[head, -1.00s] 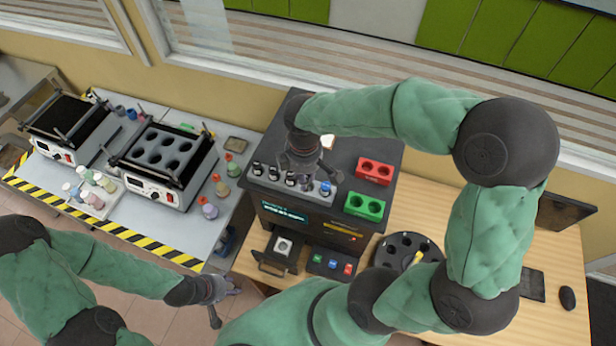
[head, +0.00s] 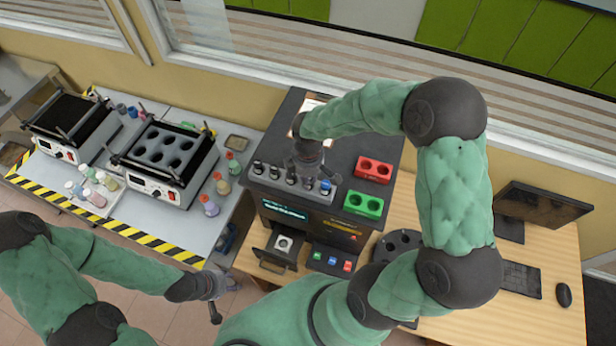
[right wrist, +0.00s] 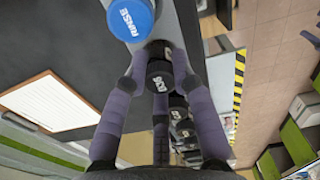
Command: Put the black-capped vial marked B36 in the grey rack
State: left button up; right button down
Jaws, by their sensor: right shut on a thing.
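The grey rack (head: 283,186) stands on the front of the dark machine's top and holds several black-capped vials (head: 274,171) in a row, with a blue-capped vial (head: 325,187) at its right end. My right gripper (head: 307,178) is over the rack, just left of the blue cap. In the right wrist view its fingers (right wrist: 160,88) are closed around a black-capped vial (right wrist: 159,76) in line with the row. The cap's white mark is hard to read. Whether this vial is fully seated is hidden. My left gripper (head: 215,298) hangs open and empty at lower left.
The blue cap (right wrist: 130,18) marked RINSE is close beside the held vial. A red block (head: 374,170) and a green block (head: 363,204) are right of the rack. An open drawer (head: 282,246) juts from the machine front. A dark carousel (head: 398,243) is partly behind my arm.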

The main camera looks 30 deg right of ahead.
jog(key=shift+f, duration=0.2)
jog(key=c, duration=1)
grip_release()
jog(key=shift+r, duration=0.2)
notch_tip(320, 180, up, 12)
jog(key=shift+r+b, duration=0.1)
jog(key=shift+b, duration=0.6)
